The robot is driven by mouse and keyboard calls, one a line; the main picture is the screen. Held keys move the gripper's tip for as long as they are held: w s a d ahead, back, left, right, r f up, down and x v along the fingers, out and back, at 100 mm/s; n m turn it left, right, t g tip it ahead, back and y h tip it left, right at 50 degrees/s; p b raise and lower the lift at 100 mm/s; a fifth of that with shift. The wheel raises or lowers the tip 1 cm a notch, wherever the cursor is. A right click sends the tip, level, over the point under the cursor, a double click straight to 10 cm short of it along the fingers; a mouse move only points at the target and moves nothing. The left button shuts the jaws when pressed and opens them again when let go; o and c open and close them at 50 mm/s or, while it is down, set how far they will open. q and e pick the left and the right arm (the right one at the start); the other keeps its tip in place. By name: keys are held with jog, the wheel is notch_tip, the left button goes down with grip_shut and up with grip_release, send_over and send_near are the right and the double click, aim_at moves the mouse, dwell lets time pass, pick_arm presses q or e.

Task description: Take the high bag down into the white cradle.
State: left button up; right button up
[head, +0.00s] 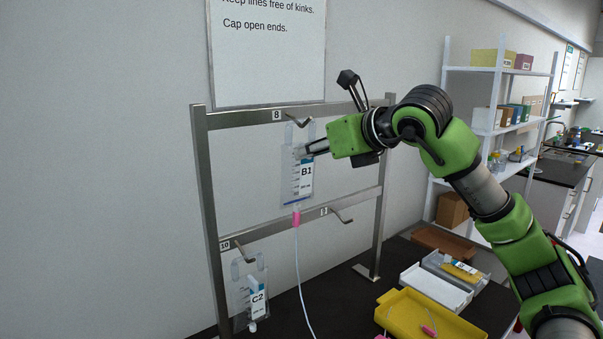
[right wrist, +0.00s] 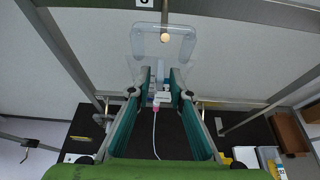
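The high bag B1 (head: 303,175) is a clear bag with a white and blue label. It hangs by its top loop from the hook (head: 298,121) at position 8 on the rack's upper bar. A pink connector and a thin tube hang below it. My right gripper (head: 305,152) is at the bag's upper part, fingers apart. In the right wrist view the bag's clear top (right wrist: 163,45) shows beyond the fingers (right wrist: 161,90); contact cannot be told. The white cradle (head: 436,288) appears as a low white tray on the bench, lower right. My left gripper is not in view.
Bag C2 (head: 256,300) hangs low on the rack's left. An empty hook (head: 342,218) is on the middle bar. A yellow tray (head: 405,317) with a pink piece and a grey bin (head: 430,262) with a yellow item stand beside the cradle. Shelves stand behind.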

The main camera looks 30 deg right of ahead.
grip_shut()
jog(key=shift+s+r+p, duration=0.35)
jog(key=shift+r+p, duration=0.05)
jog(key=shift+r, duration=0.35)
jog(key=shift+s+d+r, duration=0.1)
jog(key=shift+s+r, duration=0.45)
jog(key=shift+s, duration=0.15)
